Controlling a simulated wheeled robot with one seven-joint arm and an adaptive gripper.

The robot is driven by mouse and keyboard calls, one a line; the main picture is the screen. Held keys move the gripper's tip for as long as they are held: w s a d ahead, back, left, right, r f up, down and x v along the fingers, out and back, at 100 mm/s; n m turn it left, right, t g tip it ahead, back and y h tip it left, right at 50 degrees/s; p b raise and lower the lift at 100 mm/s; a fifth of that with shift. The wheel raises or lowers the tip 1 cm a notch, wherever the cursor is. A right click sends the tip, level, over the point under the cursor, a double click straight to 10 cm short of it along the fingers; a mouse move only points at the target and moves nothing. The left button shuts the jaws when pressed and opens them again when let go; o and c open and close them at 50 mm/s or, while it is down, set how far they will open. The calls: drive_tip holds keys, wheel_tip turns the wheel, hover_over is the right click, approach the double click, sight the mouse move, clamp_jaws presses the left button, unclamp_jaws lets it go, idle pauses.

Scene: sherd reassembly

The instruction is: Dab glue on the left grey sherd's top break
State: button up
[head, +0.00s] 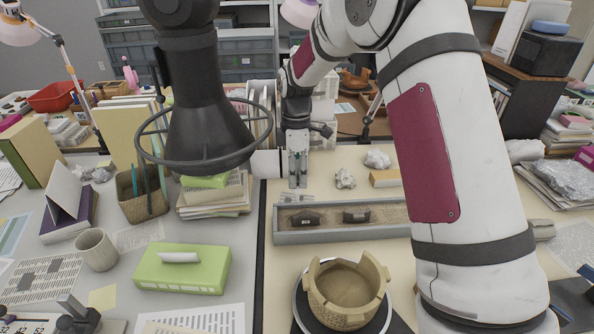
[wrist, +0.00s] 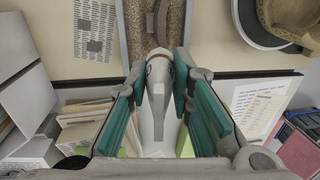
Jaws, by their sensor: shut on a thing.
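The left grey sherd (head: 305,219) stands in the sand of a long grey tray (head: 340,237), with the right grey sherd (head: 356,215) beside it. In the wrist view a dark sherd (wrist: 161,18) shows edge-on just beyond the nozzle. My gripper (head: 298,183) is above and behind the tray's left end, fingers pointing down. In the wrist view its teal-padded fingers (wrist: 160,95) are shut on a pale glue bottle (wrist: 158,75) with a tapered nozzle. The nozzle tip points towards the sherd; I cannot tell how large the gap is. The bottle is not clear in the head view.
A broken tan bowl (head: 346,292) sits on a round dark stand in front of the tray. White crumpled lumps (head: 345,178) and a small yellow box (head: 385,178) lie behind it. A green box (head: 182,268) and a mug (head: 96,249) stand at left.

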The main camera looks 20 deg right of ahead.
sight(297, 192)
drive_tip(key=shift+s+a+f+b, duration=0.1)
drive_tip(key=shift+s+f+b, duration=0.15)
drive_tip(key=shift+f, duration=0.7)
drive_tip(key=shift+s+f+b, duration=0.1)
drive_tip(key=shift+s+f, duration=0.1)
drive_tip(key=shift+f, duration=0.75)
drive_tip(key=shift+s+d, duration=0.5)
drive_tip(key=shift+d, duration=1.85)
wheel_tip(297, 192, up, 9)
drive_tip(key=w+p, duration=0.2)
drive_tip(key=shift+d, duration=0.15)
drive_tip(key=shift+f, duration=0.1)
drive_tip(key=shift+d, duration=0.1)
